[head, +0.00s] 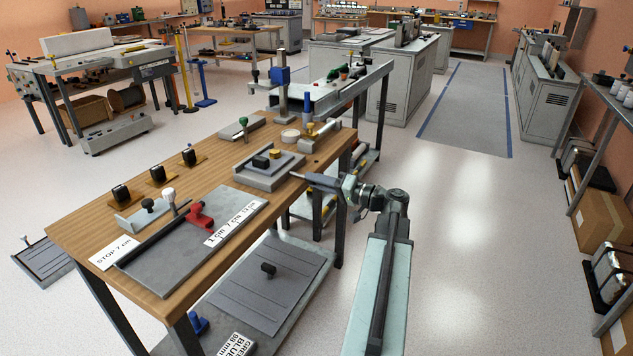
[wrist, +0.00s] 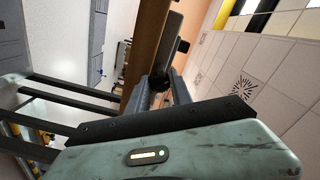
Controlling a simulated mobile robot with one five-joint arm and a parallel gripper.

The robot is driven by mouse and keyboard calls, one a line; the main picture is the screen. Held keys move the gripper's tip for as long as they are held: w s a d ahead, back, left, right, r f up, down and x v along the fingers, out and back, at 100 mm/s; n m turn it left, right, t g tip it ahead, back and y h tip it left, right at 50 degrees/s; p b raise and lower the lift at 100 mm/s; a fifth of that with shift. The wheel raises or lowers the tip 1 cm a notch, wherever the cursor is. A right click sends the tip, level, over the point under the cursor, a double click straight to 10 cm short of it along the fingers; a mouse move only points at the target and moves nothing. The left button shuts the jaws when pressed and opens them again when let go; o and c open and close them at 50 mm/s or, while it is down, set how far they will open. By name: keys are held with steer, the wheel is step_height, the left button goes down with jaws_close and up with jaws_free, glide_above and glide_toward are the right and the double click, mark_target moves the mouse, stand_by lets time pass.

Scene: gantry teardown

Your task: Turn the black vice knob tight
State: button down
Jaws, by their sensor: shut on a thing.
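My gripper (head: 300,176) reaches in from the right over the edge of the wooden bench (head: 225,182). Its tips are beside the grey vice (head: 262,180), which has a black block and a brass piece on top. In the wrist view a dark round knob (wrist: 160,83) sits between the fingers of my gripper (wrist: 166,90), which are shut on it. I take it to be the black vice knob. In the head view the knob is hidden at the fingertips, so its turned angle cannot be told.
A grey plate (head: 185,250) with a red clamp (head: 201,217) lies nearer on the bench. A green-handled tool (head: 244,124) and a blue-topped post (head: 281,75) stand beyond the vice. A lower shelf (head: 265,285) is under the bench.

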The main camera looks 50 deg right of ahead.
steer(key=m, duration=0.8)
steer(key=shift+m, duration=0.4)
stand_by(0.4)
steer(key=c, duration=1.1)
jaws_free()
steer(key=shift+c, duration=0.2)
steer(key=v, duration=0.7)
steer(key=shift+s, duration=0.4)
steer(key=shift+d, duration=0.1)
